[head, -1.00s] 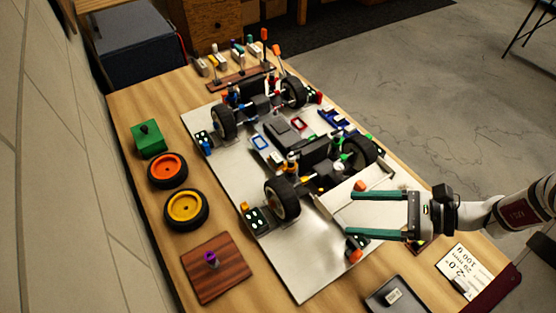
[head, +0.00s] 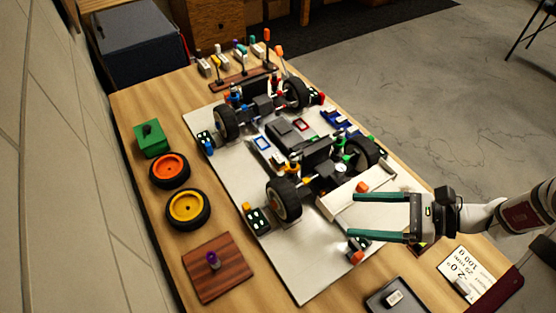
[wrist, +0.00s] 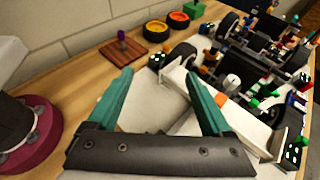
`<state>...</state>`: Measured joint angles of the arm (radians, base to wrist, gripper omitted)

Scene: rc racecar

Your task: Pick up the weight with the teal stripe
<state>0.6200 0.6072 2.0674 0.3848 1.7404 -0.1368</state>
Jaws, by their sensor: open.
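My gripper (head: 355,215) is open and empty, with two teal fingers, above the front right part of the pale board. Its fingers also frame bare board in the wrist view (wrist: 158,78). Several small pale weights (head: 223,61) stand in a row at the back of the table, far from my gripper; stripe colours are too small to read surely. One in that row (head: 241,53) seems to show teal or green. Another pale block (head: 394,297) sits in the dark tray (head: 376,303) at the front, near my gripper; no stripe on it can be made out.
The racecar chassis (head: 300,150) with its wheels fills the board (head: 300,275). A green block (head: 151,140), orange-rimmed wheel (head: 170,170), yellow-rimmed wheel (head: 187,209) and wooden plate (head: 220,280) line the left. A printed card (head: 465,270) lies front right.

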